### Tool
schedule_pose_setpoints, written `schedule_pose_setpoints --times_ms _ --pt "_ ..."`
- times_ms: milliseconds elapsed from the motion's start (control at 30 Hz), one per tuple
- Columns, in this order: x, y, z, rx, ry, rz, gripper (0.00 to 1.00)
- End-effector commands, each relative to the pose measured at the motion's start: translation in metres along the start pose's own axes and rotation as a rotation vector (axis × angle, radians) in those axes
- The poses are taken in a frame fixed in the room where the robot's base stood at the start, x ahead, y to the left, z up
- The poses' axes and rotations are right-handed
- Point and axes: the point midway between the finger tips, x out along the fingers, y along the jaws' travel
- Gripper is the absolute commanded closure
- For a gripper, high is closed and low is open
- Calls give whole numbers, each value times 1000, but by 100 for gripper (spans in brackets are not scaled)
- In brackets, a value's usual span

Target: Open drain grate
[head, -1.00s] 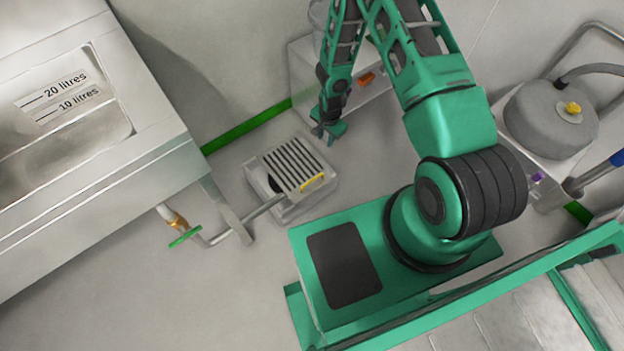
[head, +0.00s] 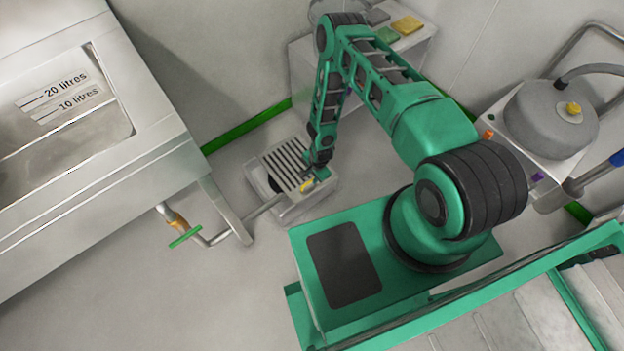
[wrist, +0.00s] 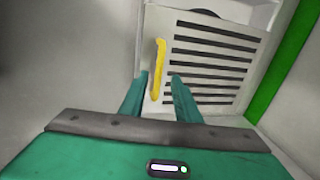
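The drain grate (head: 287,160) is a pale slotted panel on a box-shaped drain housing (head: 291,212) on the floor. It lies flat and closed over most of the housing, with a dark opening at its left side. In the wrist view the grate (wrist: 212,62) shows dark slots and a yellow handle (wrist: 158,68) along one edge. My gripper (wrist: 158,84) is open, with one finger on each side of the handle's near end. I cannot tell whether the fingers touch it. In the head view my gripper (head: 318,178) covers part of the handle (head: 307,186).
A steel sink (head: 160,150) with a drain pipe (head: 225,238) and green valve lever (head: 185,237) stands left. A white cabinet (head: 400,50) is behind the grate. A grey round vessel (head: 545,115) stands right. Floor left of the housing is mostly clear.

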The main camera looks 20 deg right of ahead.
Motion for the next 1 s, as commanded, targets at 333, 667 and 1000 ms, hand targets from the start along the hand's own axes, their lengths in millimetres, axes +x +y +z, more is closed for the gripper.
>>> schedule_pose_setpoints --times_ms 333,667,1000 --pt "39 0 -1 -2 1 1 70" --pt "42 0 0 -2 1 0 70" --pt "42 0 -5 0 1 -1 100"
